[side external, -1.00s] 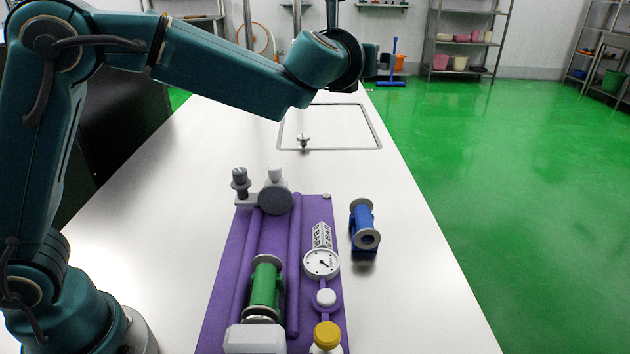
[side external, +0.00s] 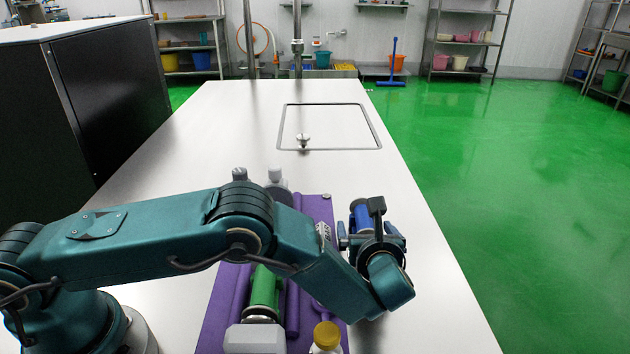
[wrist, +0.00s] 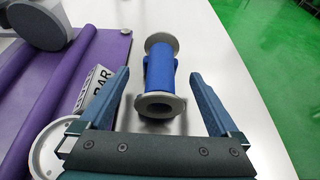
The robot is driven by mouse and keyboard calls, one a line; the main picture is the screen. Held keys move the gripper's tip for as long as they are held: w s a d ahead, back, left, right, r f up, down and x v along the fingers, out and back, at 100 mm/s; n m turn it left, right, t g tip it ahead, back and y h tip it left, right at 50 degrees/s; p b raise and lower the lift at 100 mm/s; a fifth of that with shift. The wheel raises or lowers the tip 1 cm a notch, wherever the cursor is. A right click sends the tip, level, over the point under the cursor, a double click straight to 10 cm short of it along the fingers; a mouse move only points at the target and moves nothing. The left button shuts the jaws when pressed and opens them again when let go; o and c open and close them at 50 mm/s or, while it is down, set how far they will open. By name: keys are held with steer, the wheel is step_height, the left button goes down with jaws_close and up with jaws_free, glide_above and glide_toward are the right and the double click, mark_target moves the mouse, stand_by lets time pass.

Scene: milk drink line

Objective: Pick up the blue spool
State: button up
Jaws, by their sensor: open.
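The blue spool (wrist: 160,70) has a blue body and grey flanged ends. It lies on the bare white table just right of the purple mat, its near end facing the wrist camera. In the side external view the spool (side external: 361,217) is partly hidden behind my wrist. My gripper (wrist: 160,82) is open, with one finger to the left of the spool and one to the right. The spool's near flange is between the fingers, and I see a gap on both sides. In the side external view my gripper (side external: 366,228) is low over the spool.
The purple mat (side external: 217,303) holds a green spool (side external: 264,287), a yellow-capped bottle (side external: 327,336) and a grey block (side external: 255,339). A white dial gauge (wrist: 45,150) and a lettered part (wrist: 97,85) sit close left of my gripper. The table edge is to the right.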

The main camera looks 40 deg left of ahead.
steer(key=shift+x, duration=1.3)
steer(key=shift+r, duration=0.1)
jaws_close()
